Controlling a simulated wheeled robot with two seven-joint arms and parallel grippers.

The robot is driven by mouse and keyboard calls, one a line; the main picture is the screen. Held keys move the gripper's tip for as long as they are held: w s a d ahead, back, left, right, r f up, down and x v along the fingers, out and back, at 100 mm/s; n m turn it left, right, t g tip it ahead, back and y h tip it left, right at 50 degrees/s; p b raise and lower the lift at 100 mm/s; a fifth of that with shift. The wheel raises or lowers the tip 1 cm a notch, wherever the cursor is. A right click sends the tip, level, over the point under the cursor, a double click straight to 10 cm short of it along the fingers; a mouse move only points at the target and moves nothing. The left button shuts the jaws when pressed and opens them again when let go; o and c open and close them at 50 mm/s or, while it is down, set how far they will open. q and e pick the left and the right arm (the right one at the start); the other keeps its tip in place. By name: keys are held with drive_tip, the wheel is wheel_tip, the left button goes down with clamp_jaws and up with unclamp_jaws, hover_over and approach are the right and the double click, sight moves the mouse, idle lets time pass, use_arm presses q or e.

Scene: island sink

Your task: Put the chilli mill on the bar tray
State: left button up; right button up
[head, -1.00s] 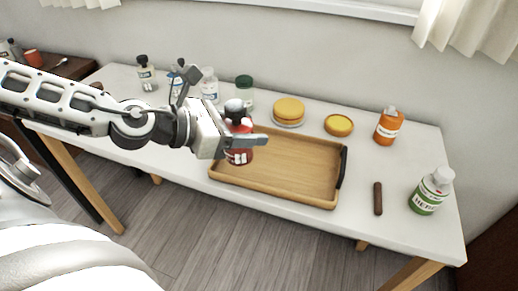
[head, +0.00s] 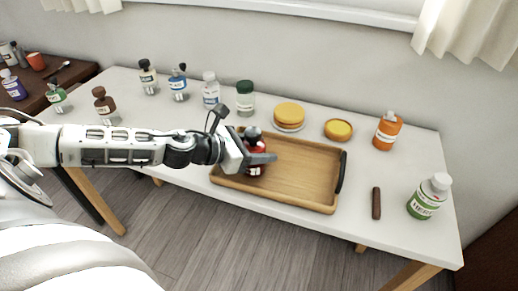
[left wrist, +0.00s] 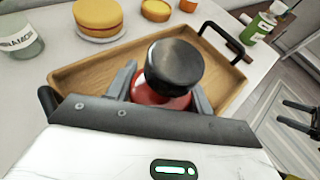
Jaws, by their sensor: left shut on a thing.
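The chilli mill, red with a black cap, stands upright over the left part of the bar tray in the head view (head: 256,170). In the left wrist view its black cap (left wrist: 175,66) fills the middle. My left gripper (head: 262,158) is shut on the mill, with one finger on each side. The wooden bar tray (head: 310,185) lies on the white table and has dark handles. The mill's base looks at or very near the tray floor; I cannot tell if it touches. My right gripper is not clearly seen; dark finger-like parts (left wrist: 300,112) show at the right edge of the left wrist view.
Several bottles stand along the table's back left, including a green-capped jar (head: 245,100). A yellow stack on a plate (head: 289,117), a yellow round (head: 338,130) and an orange bottle (head: 387,132) stand behind the tray. A brown stick (head: 376,200) and a herb bottle (head: 428,197) are at right.

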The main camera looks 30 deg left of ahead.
use_arm(q)
drive_tip(key=shift+r, duration=0.15)
drive_tip(key=shift+f, duration=0.3)
drive_tip(key=o, duration=1.1)
drive_tip(key=shift+o, duration=0.2)
drive_tip(key=shift+r, duration=0.1)
use_arm(e)
drive_tip(key=shift+a+r, duration=0.1)
drive_tip(key=shift+r, duration=0.05)
